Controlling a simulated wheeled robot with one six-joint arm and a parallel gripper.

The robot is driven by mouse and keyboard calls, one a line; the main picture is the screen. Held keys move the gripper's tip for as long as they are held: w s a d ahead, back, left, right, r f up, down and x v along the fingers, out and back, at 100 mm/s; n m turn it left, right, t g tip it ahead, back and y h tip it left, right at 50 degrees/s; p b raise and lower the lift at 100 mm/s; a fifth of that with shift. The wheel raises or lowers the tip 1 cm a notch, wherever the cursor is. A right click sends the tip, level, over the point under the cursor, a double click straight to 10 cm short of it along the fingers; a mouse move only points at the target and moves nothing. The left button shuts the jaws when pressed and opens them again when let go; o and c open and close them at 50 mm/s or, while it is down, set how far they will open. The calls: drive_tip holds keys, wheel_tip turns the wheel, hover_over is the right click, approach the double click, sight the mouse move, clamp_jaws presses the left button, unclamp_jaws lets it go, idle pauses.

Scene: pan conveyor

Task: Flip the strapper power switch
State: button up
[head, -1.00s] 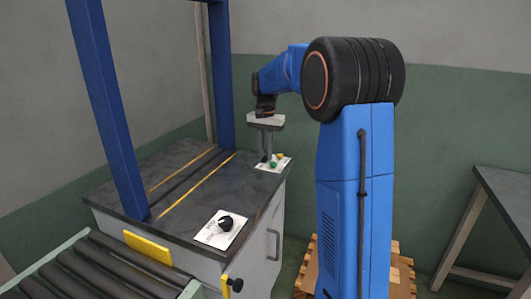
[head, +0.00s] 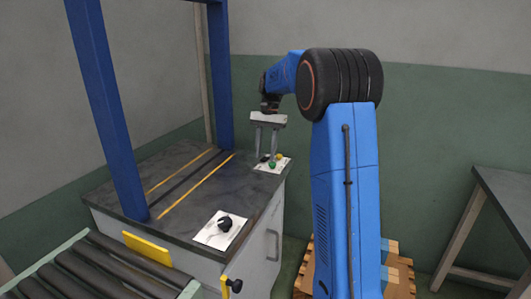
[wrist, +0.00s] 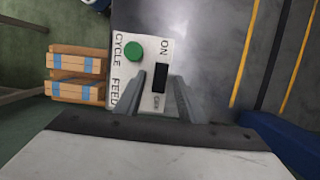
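The strapper power switch (wrist: 158,78) is a black rocker between ON and OFF labels on a small white panel (wrist: 124,52) in the wrist view. Which way it is tipped I cannot tell. The panel also shows in the head view (head: 260,167), at the far right corner of the dark machine top. My gripper (head: 266,156) points down over it, open and empty. In the wrist view my gripper (wrist: 160,74) has one finger on each side of the rocker. Whether the fingers touch the panel I cannot tell.
A black knob (head: 225,223) sits on a nearer white plate. A blue post (head: 220,80) rises behind left. A roller conveyor (head: 95,270) lies front left.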

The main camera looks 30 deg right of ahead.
drive_tip(key=v, duration=1.7)
drive_tip(key=shift+r, duration=0.2)
drive_tip(key=s+a+f+n+t+h, duration=0.1)
drive_tip(key=s+a+f+n+t, duration=0.15)
drive_tip(key=s+a, duration=0.65)
drive_tip(key=s+a+f+n+t+h, duration=0.1)
drive_tip(key=s+a+n, duration=0.3)
drive_tip(key=s, duration=0.9)
drive_tip(key=s+a+f+n+t, duration=0.1)
drive_tip(key=s+a+f+n, duration=0.1)
drive_tip(key=s+f, duration=0.7)
drive_tip(key=s+a+f+n+t, duration=0.2)
drive_tip(key=s+a+f, duration=0.2)
drive_tip(key=s+f, duration=0.5)
drive_tip(key=s, duration=0.2)
drive_tip(key=shift+s, duration=0.25)
